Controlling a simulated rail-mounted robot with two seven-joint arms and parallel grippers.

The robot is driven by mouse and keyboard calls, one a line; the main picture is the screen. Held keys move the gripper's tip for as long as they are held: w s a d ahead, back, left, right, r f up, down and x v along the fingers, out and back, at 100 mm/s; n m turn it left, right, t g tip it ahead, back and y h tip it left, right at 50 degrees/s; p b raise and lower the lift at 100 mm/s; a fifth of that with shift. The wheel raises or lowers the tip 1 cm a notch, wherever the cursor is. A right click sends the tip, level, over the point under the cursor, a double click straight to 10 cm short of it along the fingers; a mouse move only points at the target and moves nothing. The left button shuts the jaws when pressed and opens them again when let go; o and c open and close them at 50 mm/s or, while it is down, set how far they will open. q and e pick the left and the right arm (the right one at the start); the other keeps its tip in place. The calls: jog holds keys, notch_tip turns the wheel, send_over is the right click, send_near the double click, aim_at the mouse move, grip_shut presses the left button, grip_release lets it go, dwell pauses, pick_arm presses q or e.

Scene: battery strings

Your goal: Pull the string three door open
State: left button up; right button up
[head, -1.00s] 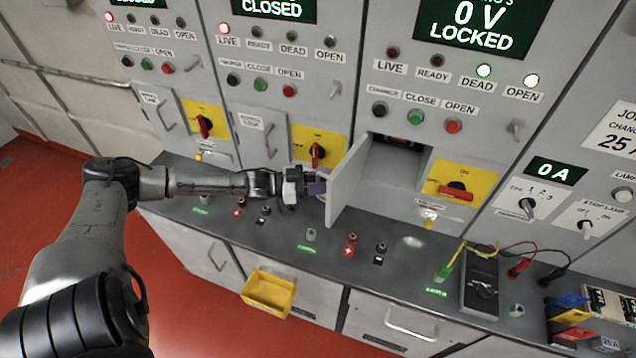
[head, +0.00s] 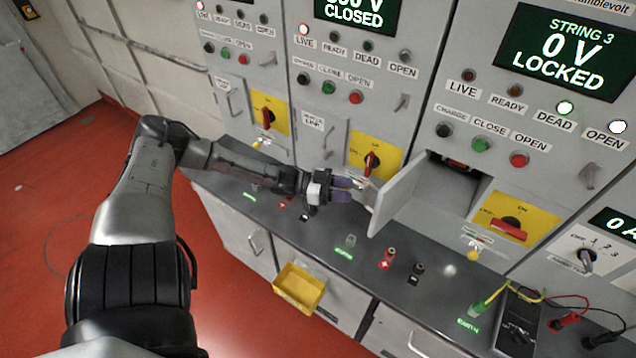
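The string three door (head: 398,193) is a grey panel that stands swung open, out from the cabinet front under the STRING 3 display (head: 565,52). The recess (head: 448,185) behind it is exposed, with a small reddish part at its top. My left gripper (head: 350,190) is just left of the door's outer face, above the bench. Its two purple fingers are apart with a gap between them, and I see nothing held. A pale handle-like part lies between the fingertips and the door; contact is not clear. My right gripper is not in view.
A red switch handle on a yellow plate (head: 530,215) is right of the recess. The dark bench top (head: 320,232) carries sockets and a meter (head: 518,322) with leads. A yellow bin (head: 298,288) sticks out below the bench edge. Red floor lies left.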

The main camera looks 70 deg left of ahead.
pick_arm(q)
jog(key=p+v, duration=0.2)
jog(key=v, duration=0.5)
jog(key=shift+p, duration=0.4)
jog(key=shift+s, duration=0.15)
